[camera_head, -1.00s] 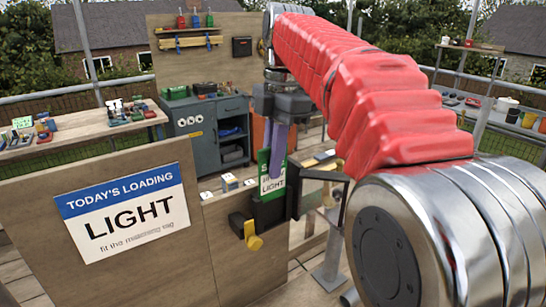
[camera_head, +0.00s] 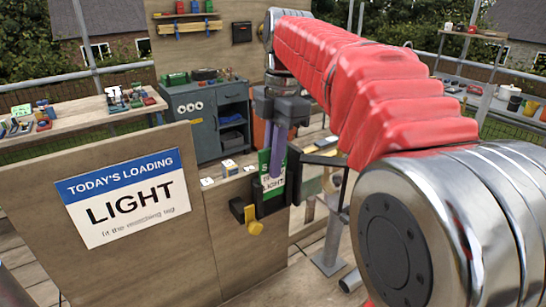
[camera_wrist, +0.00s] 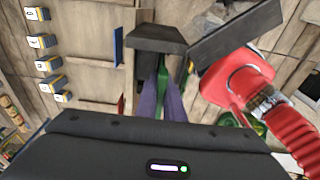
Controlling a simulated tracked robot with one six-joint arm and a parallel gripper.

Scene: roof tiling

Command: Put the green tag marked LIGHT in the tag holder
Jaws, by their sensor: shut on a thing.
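My gripper (camera_head: 274,172) has purple fingers that point down and are shut on the green tag (camera_head: 266,184). The tag is green with a white face, and LIGHT shows on it, partly behind a finger. The tag is upright with its lower end at the black tag holder (camera_head: 268,206) on the wooden board; its bottom edge is hidden, apparently inside the holder. In the wrist view the purple fingers (camera_wrist: 160,100) hold the tag's green edge (camera_wrist: 161,78) beside the dark holder (camera_wrist: 158,38).
A sign (camera_head: 126,197) reading TODAY'S LOADING LIGHT is on the board at left. Small labelled blocks (camera_wrist: 42,41) line the wrist view's left. A grey cabinet (camera_head: 205,125) stands behind.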

